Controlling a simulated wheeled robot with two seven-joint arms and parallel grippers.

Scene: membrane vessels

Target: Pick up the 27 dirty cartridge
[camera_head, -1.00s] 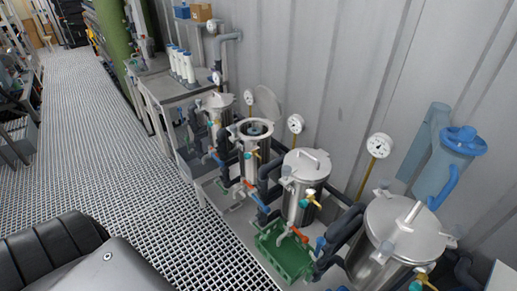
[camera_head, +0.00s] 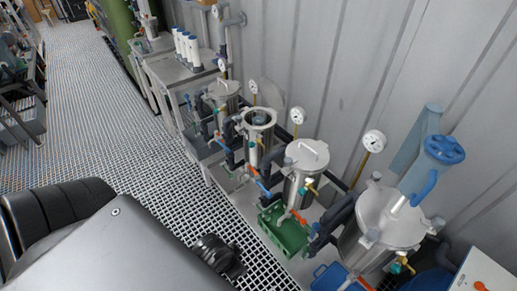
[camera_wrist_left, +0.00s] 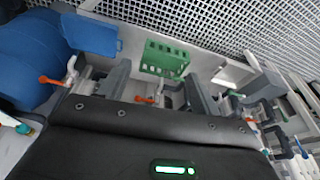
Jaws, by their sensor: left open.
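The vessel without a lid (camera_head: 247,140) stands in the row along the wall. A dark round top, likely the dirty cartridge (camera_head: 259,117), shows inside its mouth; the rest is hidden in the vessel, and I cannot read any number. The black body of my left gripper (camera_wrist_left: 150,140), with a green light, fills the lower part of the left wrist view. My right gripper is not in view.
Closed steel vessels (camera_head: 306,178) (camera_head: 388,225) stand nearer, with gauges, pipes and coloured valve handles. A green crate (camera_head: 287,232) sits in front; it also shows in the wrist view (camera_wrist_left: 165,58). White cartridges (camera_head: 187,48) stand on a far table. The grating floor (camera_head: 150,145) at left is clear.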

